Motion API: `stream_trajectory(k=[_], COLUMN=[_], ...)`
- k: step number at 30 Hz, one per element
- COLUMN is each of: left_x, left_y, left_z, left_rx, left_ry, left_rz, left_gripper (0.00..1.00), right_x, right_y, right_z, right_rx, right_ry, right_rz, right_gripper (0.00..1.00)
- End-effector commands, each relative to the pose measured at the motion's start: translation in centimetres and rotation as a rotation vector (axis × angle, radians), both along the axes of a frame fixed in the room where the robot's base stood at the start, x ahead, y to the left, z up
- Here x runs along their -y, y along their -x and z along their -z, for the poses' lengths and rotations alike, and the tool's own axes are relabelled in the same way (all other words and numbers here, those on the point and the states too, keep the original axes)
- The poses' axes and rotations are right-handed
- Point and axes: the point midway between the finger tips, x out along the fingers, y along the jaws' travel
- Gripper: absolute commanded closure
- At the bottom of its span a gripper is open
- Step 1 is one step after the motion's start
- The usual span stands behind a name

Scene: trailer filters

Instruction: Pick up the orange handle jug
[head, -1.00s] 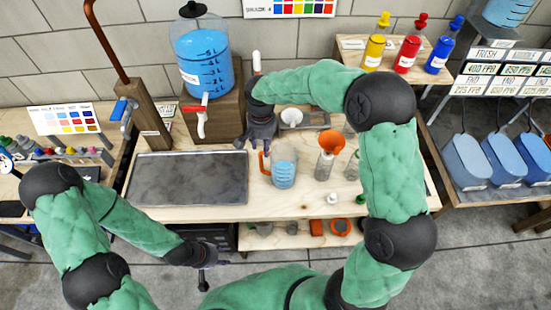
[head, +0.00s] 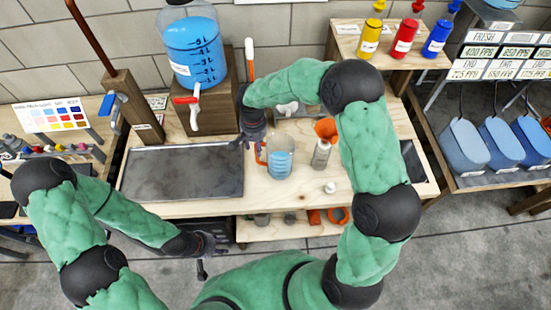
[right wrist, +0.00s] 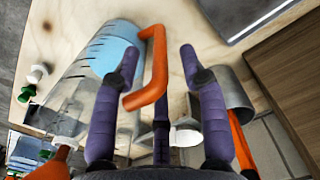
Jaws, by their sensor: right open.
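The clear jug (head: 281,168) with blue liquid and an orange handle (head: 260,153) stands upright on the wooden bench, its handle towards the left. My right gripper (head: 250,144) is open beside the handle. In the right wrist view, the orange handle (right wrist: 157,75) shows between the purple fingers of my right gripper (right wrist: 158,62), nearer the left finger; I cannot tell whether they touch. The jug's body (right wrist: 85,80) lies to the left there. My left gripper (head: 206,244) is low in front of the bench, away from the jug; its jaw opening is unclear.
A dark grey tray (head: 183,172) lies left of the jug. A bottle with an orange funnel (head: 326,130) stands close to its right. A blue-filled dispenser (head: 194,50) on a wooden stand is behind. A small white cap (head: 330,188) lies at the front.

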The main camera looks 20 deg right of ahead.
Motion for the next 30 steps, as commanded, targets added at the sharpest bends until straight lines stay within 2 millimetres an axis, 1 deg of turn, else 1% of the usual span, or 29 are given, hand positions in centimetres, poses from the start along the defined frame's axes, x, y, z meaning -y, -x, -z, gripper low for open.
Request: stream_trajectory(k=[1,4,6,11,12,14,15,16,17,30], left_x=[0.0,0.0,0.0,0.0,0.0,0.0,0.0,0.0,0.0,0.0], left_y=[0.0,0.0,0.0,0.0,0.0,0.0,0.0,0.0,0.0,0.0], left_z=[0.2,0.4,0.4,0.3,0.3,0.3,0.3,0.3,0.3,0.3], left_rx=[0.0,0.0,0.0,0.0,0.0,0.0,0.0,0.0,0.0,0.0], left_ry=[0.0,0.0,0.0,0.0,0.0,0.0,0.0,0.0,0.0,0.0], left_rz=[0.0,0.0,0.0,0.0,0.0,0.0,0.0,0.0,0.0,0.0], left_gripper=[0.6,0.6,0.6,0.6,0.6,0.6,0.6,0.6,0.6,0.6], right_x=[0.0,0.0,0.0,0.0,0.0,0.0,0.0,0.0,0.0,0.0], right_y=[0.1,0.0,0.0,0.0,0.0,0.0,0.0,0.0,0.0,-0.1], right_z=[1.0,2.1,2.3,2.3,2.3,2.3,2.3,2.3,2.3,2.1], right_rx=[-0.003,-0.002,0.0,0.0,0.0,0.0,0.0,0.0,0.0,0.003], right_ry=[0.001,-0.001,-0.001,-0.001,-0.001,-0.001,-0.001,-0.001,-0.001,-0.001], right_rz=[0.0,0.001,0.001,0.0,0.0,0.0,0.0,0.0,0.0,0.0], right_gripper=[0.57,0.57,0.57,0.57,0.6,0.77,0.88,0.96,1.0,1.0])
